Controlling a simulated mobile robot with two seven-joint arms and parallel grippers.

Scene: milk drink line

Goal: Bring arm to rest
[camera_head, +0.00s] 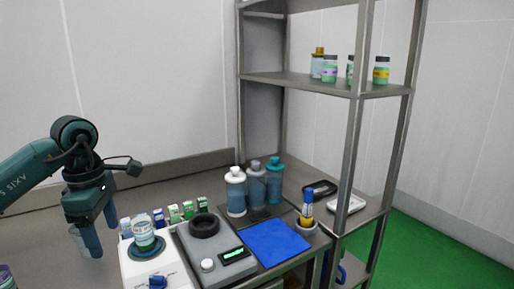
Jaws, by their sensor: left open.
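My left arm comes in from the left edge, dark green. Its left gripper (97,232) points down, open, with nothing seen between the fingers. It hangs to the left of a white device (172,272) that has a clear jar (144,234) standing on its round top. The gripper and the jar look apart. My right gripper is not in view.
A grey scale (237,270) with a black ring stands right of the device, then a blue mat (274,242). Several bottles (236,192) and small boxes (188,210) stand behind. A metal shelf rack (351,150) rises at the right.

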